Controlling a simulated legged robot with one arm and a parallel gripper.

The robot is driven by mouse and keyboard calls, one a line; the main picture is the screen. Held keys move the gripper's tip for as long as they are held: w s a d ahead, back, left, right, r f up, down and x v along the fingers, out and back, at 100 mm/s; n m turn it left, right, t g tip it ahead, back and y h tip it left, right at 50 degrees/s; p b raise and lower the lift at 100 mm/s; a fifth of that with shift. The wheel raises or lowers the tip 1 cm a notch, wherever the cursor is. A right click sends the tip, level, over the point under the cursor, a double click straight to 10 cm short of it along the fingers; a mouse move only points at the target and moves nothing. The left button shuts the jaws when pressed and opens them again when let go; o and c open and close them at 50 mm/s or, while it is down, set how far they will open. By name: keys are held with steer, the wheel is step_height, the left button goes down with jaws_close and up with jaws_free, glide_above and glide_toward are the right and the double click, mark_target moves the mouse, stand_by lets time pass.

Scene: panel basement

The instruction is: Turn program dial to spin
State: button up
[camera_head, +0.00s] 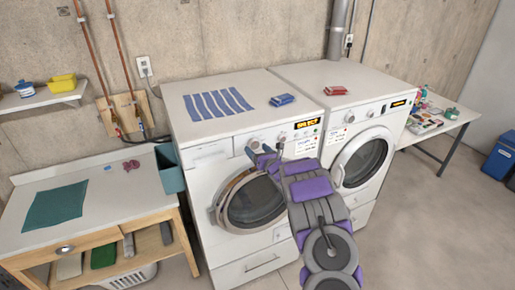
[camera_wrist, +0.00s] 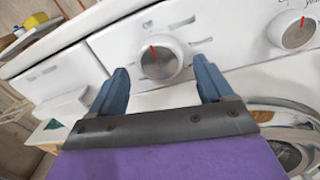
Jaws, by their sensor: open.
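In the wrist view a round silver program dial (camera_wrist: 160,59) with a red pointer mark sits on the white front panel, its mark pointing up and slightly left. My gripper (camera_wrist: 160,84) is open, with one blue finger on each side of the dial and visible gaps between; I see no contact. In the head view my gripper (camera_head: 262,150) is at the control panel of the left washing machine (camera_head: 199,172), and the fingers partly cover the dial. The display (camera_head: 308,124) is lit with orange text, too small to read surely.
A second dial (camera_wrist: 298,30) with a red mark is to the right in the wrist view. A second machine (camera_head: 385,125) stands right of the first. A worktable (camera_head: 100,182) with a teal cloth (camera_head: 55,218) is at left. Open floor lies at the right front.

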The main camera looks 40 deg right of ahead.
steer(key=shift+w+a+r, duration=0.15)
steer(key=shift+w, duration=0.3)
steer(key=shift+d+f, duration=0.2)
steer(key=shift+d, duration=0.45)
steer(key=shift+c, duration=0.7)
steer(key=shift+w+a, duration=0.1)
steer(key=shift+a, duration=0.3)
steer(key=c, duration=0.6)
steer(key=shift+d, duration=0.15)
steer(key=c, duration=0.3)
